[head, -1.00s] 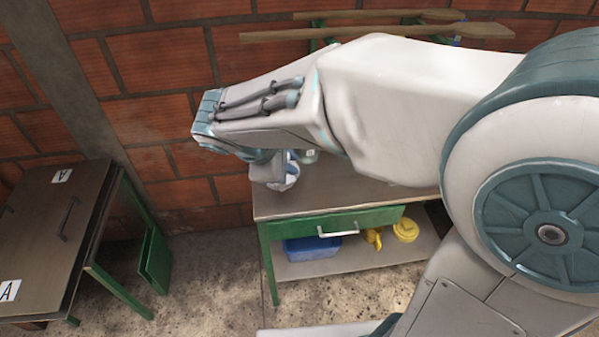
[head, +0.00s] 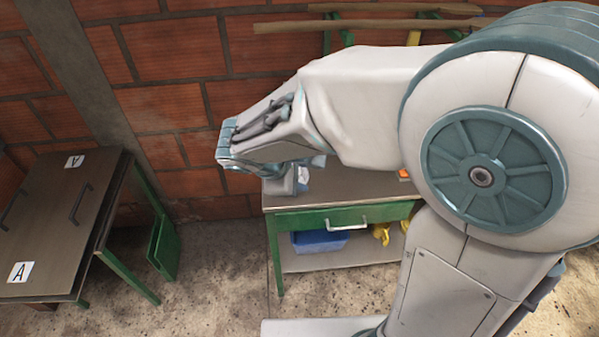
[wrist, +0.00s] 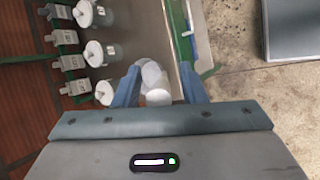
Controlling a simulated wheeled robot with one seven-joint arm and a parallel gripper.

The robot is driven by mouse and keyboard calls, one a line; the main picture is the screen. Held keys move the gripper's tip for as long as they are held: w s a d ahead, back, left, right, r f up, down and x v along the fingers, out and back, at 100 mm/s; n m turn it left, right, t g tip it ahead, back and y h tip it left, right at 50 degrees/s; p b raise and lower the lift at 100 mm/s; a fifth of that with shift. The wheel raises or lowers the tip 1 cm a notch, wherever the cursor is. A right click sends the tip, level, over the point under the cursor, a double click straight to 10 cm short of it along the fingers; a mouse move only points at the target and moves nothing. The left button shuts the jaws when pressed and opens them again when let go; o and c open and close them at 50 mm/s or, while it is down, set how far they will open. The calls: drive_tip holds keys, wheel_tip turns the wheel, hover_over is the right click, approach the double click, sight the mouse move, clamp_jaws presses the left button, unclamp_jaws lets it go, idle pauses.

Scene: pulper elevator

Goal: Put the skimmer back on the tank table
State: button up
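My gripper (wrist: 160,80) shows in the wrist view with its two blue-grey fingers apart. A rounded white-grey thing (wrist: 152,73) lies between them, with a gap to the right finger; I cannot tell what it is. In the head view my gripper hangs above the left end of a grey-topped table with a green drawer (head: 320,220). My arm hides much of this tabletop. A white thing (head: 303,177) shows beside the gripper there. I cannot make out a skimmer with certainty. Long wooden-handled tools (head: 370,24) lie on a green stand at the brick wall.
Several white-lidded jars (wrist: 93,54) stand on a surface in the wrist view, beside labelled grey fixtures (wrist: 62,37). A dark-topped table (head: 50,225) marked A stands at left. A blue box (head: 318,241) and yellow things (head: 382,233) sit on the lower shelf. Floor between the tables is clear.

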drive_tip(key=shift+r, duration=0.15)
drive_tip(key=v, duration=1.2)
drive_tip(key=s+d+f+m+g+y, duration=0.1)
drive_tip(key=s+d+f+m+y, duration=0.1)
drive_tip(key=d+m, duration=0.6)
drive_tip(key=s+d+f+m+y, duration=0.3)
drive_tip(key=d+m, duration=0.4)
drive_tip(key=d, duration=0.3)
drive_tip(key=shift+s+d+m+g, duration=0.3)
drive_tip(key=shift+s+m+g, duration=0.1)
drive_tip(key=shift+s, duration=0.5)
drive_tip(key=shift+d+f, duration=0.15)
